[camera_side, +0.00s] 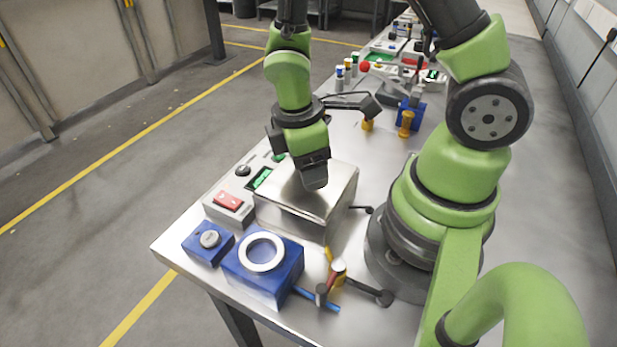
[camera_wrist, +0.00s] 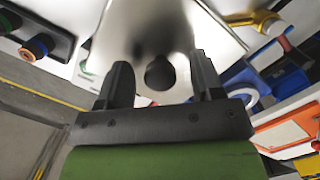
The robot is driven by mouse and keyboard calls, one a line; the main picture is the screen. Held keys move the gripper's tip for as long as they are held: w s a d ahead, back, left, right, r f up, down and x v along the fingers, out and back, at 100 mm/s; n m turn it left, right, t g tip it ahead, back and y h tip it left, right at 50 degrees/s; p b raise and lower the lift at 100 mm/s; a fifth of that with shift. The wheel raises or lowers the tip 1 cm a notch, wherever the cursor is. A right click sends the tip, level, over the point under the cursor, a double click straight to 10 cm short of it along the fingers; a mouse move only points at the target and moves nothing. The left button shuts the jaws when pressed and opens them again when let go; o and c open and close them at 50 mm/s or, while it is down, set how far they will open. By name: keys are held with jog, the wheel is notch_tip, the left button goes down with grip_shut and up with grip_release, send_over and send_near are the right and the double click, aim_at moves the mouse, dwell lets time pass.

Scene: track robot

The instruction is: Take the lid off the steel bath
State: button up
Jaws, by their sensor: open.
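The steel bath (camera_side: 290,221) is a shiny metal box on the bench in the side view. Its flat steel lid (camera_side: 336,179) lies on top, and the lid also fills the upper middle of the wrist view (camera_wrist: 145,25). A dark round knob (camera_wrist: 160,73) shows on the lid in the wrist view, between the two fingers. My gripper (camera_side: 314,180) points down over the lid. In the wrist view my gripper (camera_wrist: 161,65) is open, one finger on each side of the knob. I cannot tell whether either finger touches it. The side view hides the knob behind the gripper.
A control panel with a red switch (camera_side: 228,201) stands left of the bath. A blue block with a white ring (camera_side: 262,268) and a small blue knob box (camera_side: 208,243) stand in front. A valve with coloured handles (camera_side: 336,272) is close by. Yellow-topped parts (camera_side: 405,123) stand behind.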

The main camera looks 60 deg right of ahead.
jog(key=shift+f, duration=0.2)
jog(key=c, duration=1)
jog(key=shift+r, duration=0.1)
jog(key=shift+c, duration=0.2)
